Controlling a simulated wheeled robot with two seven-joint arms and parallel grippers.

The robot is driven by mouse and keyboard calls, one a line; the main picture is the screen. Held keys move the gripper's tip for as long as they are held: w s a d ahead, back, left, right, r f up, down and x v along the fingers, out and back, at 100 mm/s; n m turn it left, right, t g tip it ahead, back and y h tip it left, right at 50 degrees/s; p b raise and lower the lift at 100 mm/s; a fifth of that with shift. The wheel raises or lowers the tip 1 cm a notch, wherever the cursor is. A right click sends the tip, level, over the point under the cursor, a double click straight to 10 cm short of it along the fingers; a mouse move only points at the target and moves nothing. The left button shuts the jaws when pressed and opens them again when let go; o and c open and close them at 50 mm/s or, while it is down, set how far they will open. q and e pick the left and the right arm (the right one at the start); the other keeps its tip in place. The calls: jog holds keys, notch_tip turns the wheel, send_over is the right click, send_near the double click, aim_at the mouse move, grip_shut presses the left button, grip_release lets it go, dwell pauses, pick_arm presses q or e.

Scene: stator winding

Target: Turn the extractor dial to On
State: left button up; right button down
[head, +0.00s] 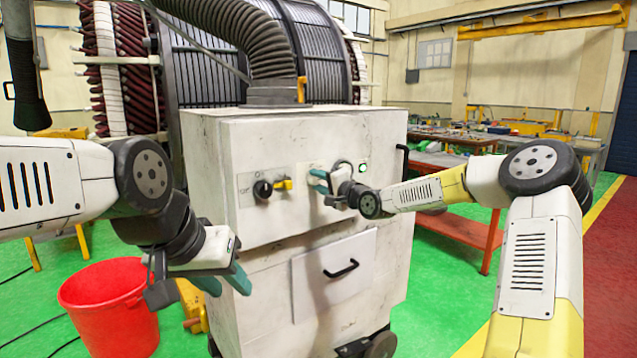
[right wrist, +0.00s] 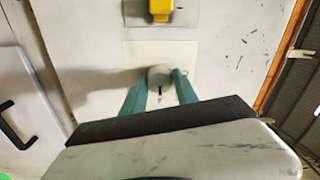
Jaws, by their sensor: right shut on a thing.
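The extractor is a white, scuffed cabinet (head: 250,125) with two small control plates on its front. My right gripper (head: 319,182) is at the right-hand plate, its teal fingers against the front. In the right wrist view, a pale round dial (right wrist: 160,76) with a dark mark sits between the fingertips of this gripper (right wrist: 157,82), which is shut on it. The dial is mostly hidden in the head view, and its label cannot be read. My left gripper (head: 222,282) hangs low in front of the cabinet's left side, fingers apart and empty.
A black switch with a yellow lever (head: 268,188) is on the left plate. A drawer with a black handle (head: 342,269) is below. A red bucket (head: 112,308) stands left; a workbench (head: 460,200) stands right.

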dwell(0.5)
jog(key=c, duration=0.9)
grip_release()
jog(key=shift+c, duration=0.2)
jog(key=shift+d, duration=0.1)
jog(key=v, duration=0.7)
jog(key=shift+s+d, duration=0.2)
jog(key=shift+s, duration=0.1)
